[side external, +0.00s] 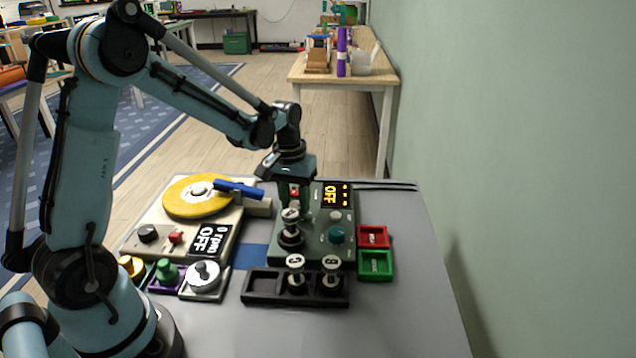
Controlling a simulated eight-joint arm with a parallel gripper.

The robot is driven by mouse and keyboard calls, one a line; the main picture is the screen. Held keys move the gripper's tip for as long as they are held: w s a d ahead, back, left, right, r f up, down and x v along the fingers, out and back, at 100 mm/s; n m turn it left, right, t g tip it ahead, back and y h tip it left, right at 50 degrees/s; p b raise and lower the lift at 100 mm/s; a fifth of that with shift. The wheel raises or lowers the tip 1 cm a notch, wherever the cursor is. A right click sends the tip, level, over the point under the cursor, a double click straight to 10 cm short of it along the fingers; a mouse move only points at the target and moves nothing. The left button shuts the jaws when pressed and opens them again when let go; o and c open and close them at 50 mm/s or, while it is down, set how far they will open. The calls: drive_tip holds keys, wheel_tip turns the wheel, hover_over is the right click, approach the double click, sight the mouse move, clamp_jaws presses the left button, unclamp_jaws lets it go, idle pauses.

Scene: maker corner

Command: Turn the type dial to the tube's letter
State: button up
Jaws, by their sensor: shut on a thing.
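My gripper (294,193) points down over the tester's back left, behind the tube. It is shut on what seems to be the type dial, which is mostly hidden; a bit of red shows between the fingers. A teal knob (336,235) and a small pale knob (335,216) are on the right side.
A black tray (263,287) in front holds two more tubes. Red (373,236) and green (376,264) bins stand at right. A machine with a yellow disc (196,196) and several coloured knobs are at left. The table's front right is clear.

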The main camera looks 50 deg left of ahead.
sight(292, 205)
drive_tip(key=n, duration=0.5)
drive_tip(key=shift+n, duration=0.3)
idle(0.4)
drive_tip(key=o, duration=1)
drive_tip(key=shift+o, duration=0.2)
wheel_tip(292, 205, up, 12)
drive_tip(key=shift+s+a, duration=0.15)
drive_tip(key=shift+s, duration=0.2)
drive_tip(key=s+d+f+m+t, duration=0.1)
drive_tip(key=s+d+m+t, duration=0.5)
drive_tip(key=s+d+m, duration=0.3)
drive_tip(key=shift+s+d+f+m+t+y, duration=0.35)
drive_tip(key=shift+s+m, duration=0.35)
drive_tip(key=shift+m, duration=0.5)
